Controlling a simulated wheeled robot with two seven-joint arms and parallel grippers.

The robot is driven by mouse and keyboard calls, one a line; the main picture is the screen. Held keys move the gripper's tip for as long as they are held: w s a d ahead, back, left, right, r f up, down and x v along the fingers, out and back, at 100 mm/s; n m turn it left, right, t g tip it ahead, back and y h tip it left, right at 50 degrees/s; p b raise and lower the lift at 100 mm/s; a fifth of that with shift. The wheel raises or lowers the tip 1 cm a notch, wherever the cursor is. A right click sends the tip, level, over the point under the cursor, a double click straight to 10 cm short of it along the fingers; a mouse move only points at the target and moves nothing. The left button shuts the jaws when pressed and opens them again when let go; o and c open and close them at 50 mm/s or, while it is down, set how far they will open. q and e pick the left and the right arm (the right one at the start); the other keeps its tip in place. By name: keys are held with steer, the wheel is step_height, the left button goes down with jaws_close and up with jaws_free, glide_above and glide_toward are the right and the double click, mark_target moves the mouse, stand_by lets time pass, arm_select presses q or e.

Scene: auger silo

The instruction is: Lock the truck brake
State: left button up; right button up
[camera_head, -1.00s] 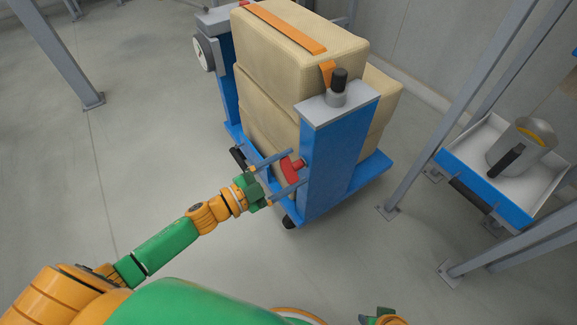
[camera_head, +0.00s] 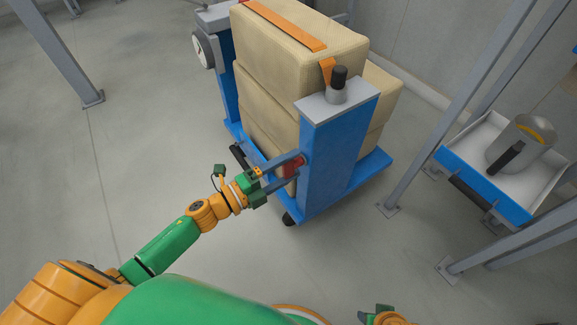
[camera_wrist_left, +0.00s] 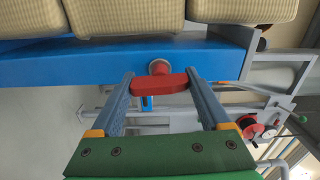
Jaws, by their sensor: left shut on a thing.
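The truck is a blue wheeled frame (camera_head: 335,150) loaded with stacked tan sacks (camera_head: 300,45). Its red brake handle (camera_head: 292,167) sits on a round red hub low on the near blue post. My left gripper (camera_head: 296,168) is shut on this handle, one finger on each side. In the left wrist view the red handle (camera_wrist_left: 162,84) lies crosswise between the two grey-blue fingers (camera_wrist_left: 160,88), with the hub behind it. Part of the handle is hidden by a finger in the head view. Only a bit of my right arm's end shows at the bottom edge; its fingers are hidden.
An orange strap (camera_head: 283,27) crosses the top sack. A black knob (camera_head: 339,77) tops the near post. A blue-fronted tray (camera_head: 485,188) with a metal canister (camera_head: 525,140) stands at right among grey legs. The floor left of the truck is clear.

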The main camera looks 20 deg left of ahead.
mark_target(284, 171)
arm_select(q)
steer(key=shift+m, duration=0.5)
arm_select(e)
steer(key=shift+r, duration=0.1)
arm_select(q)
steer(key=o, duration=1.2)
steer(key=shift+s+a, duration=0.15)
steer(key=shift+s, duration=0.1)
steer(key=p+v, duration=0.1)
steer(key=v, duration=0.5)
steer(key=shift+s+a, duration=0.15)
steer(key=shift+s, duration=0.1)
arm_select(e)
steer(key=shift+s+d+f, duration=0.15)
steer(key=shift+s+f, duration=0.35)
steer(key=shift+f, duration=0.35)
